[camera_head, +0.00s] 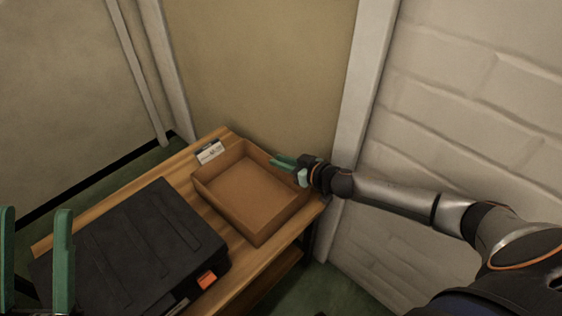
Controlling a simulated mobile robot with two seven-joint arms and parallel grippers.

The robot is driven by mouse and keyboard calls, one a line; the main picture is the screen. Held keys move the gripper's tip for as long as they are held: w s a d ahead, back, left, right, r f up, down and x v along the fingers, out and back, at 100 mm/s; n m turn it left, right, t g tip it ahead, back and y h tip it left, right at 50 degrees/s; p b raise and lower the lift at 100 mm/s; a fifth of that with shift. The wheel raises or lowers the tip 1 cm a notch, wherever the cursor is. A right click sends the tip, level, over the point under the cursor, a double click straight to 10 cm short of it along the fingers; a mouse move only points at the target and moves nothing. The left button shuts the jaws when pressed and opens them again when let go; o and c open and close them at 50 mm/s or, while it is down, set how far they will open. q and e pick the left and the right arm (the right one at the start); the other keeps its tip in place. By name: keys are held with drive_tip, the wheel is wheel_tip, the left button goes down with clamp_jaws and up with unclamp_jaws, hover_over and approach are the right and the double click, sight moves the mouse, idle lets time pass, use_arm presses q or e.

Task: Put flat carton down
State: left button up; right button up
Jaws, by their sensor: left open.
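The flat carton, a shallow brown open-topped box (255,239), is on the wooden table toward its far right end. It looks level and its inside is empty. My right gripper (287,167) is at the carton's back right wall, near the right corner, with its green fingers close to the rim. Whether they pinch the wall or only stand beside it I cannot tell. My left gripper (37,214) is at the lower left edge of the view, open and empty, with its two green fingers wide apart, away from the carton.
A black case (140,235) with an orange latch lies on the wooden table (262,268), left of the carton. A small white card or label (210,152) is at the carton's back left corner. Walls stand close behind and to the right. Bare table shows along the front right edge.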

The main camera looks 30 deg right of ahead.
drive_tip(key=shift+o, duration=1)
drive_tip(key=shift+s, duration=0.1)
